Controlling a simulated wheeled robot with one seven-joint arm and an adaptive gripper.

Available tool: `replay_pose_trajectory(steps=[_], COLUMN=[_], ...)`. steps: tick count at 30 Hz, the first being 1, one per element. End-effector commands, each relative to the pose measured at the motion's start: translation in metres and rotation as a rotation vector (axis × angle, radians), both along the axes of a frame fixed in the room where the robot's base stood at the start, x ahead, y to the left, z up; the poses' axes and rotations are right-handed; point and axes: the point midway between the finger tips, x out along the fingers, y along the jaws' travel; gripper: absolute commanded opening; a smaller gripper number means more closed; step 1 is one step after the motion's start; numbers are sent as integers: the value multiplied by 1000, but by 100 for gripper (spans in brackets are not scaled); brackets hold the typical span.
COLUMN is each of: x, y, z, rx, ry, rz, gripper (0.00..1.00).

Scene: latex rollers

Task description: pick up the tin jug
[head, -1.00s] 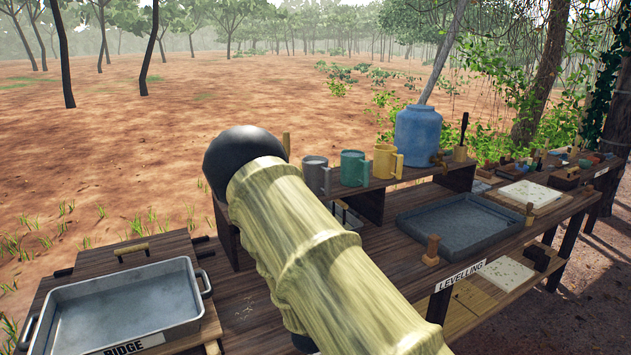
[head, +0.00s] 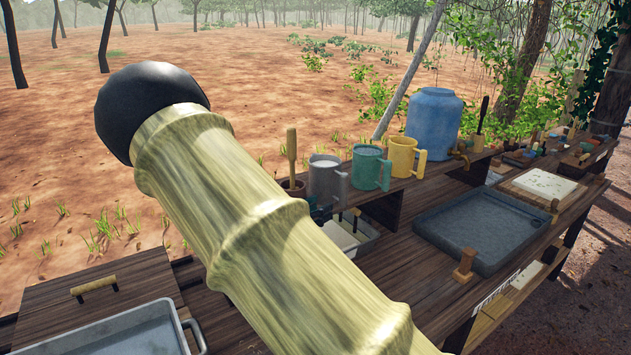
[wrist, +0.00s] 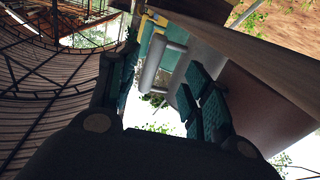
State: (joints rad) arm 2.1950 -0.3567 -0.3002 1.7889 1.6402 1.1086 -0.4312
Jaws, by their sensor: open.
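The tin jug (head: 324,184) is a grey mug-like vessel with a handle on its right, upright on the raised wooden shelf in the head view. In the wrist view its grey handle (wrist: 151,66) and part of its body show just beyond and between my fingers. My gripper (wrist: 160,78) is open, with dark fingers and teal pads, close to the jug; I cannot tell whether it touches. In the head view my gripper is mostly hidden behind my thick arm.
A green mug (head: 370,168) and a yellow mug (head: 402,157) stand right of the jug. A blue water container (head: 434,120) is beyond them. A pot with a wooden handle (head: 292,187) stands left. A grey tray (head: 482,228) lies right; a metal basin (head: 110,335) is lower left.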

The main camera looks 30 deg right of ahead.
Motion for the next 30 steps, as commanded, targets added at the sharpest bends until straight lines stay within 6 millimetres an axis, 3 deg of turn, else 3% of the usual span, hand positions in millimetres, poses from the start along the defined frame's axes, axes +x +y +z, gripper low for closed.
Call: replay_pose_trajectory(steps=[5,10,21,30], x=[-13,-16,24,33], y=[-8,-29,-61,-93], z=[15,20,0,3], rx=[0,0,1,-1], ry=[-23,-29,0,-2], rz=[-10,-10,-7,-7], gripper=[49,49,49,49])
